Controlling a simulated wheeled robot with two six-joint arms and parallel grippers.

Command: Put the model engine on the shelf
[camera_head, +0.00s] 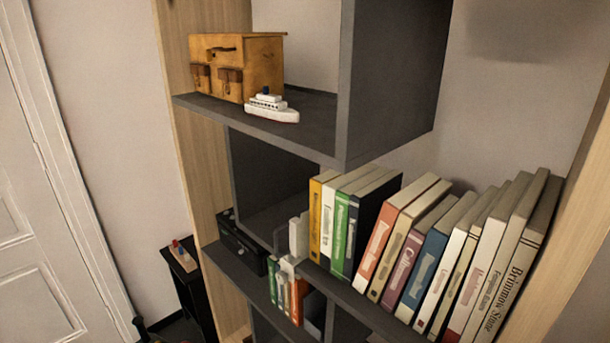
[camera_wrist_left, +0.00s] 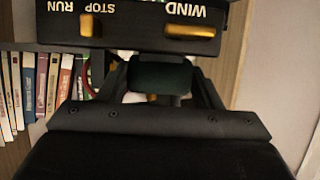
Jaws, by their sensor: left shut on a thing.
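My left gripper (camera_wrist_left: 162,86) is in the left wrist view, shut on the model engine. The engine shows as a black panel (camera_wrist_left: 130,35) lettered STOP, RUN and WIND, upside down, with two brass levers, and a dark green part between the fingers. Its full shape is cut off by the frame. The shelf (camera_head: 317,108) is dark grey with light wood sides and several compartments. In the head view I cannot make out my left gripper or the engine clearly. My right gripper is not in view.
A wooden box (camera_head: 262,66) and a toy ship (camera_head: 271,109) stand on the upper board. Several books (camera_head: 405,235) fill the lower right board. A black box (camera_head: 241,243) stands left of them. A small boat (camera_head: 183,256) rests on a black stand. A white door (camera_head: 40,230) is at left.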

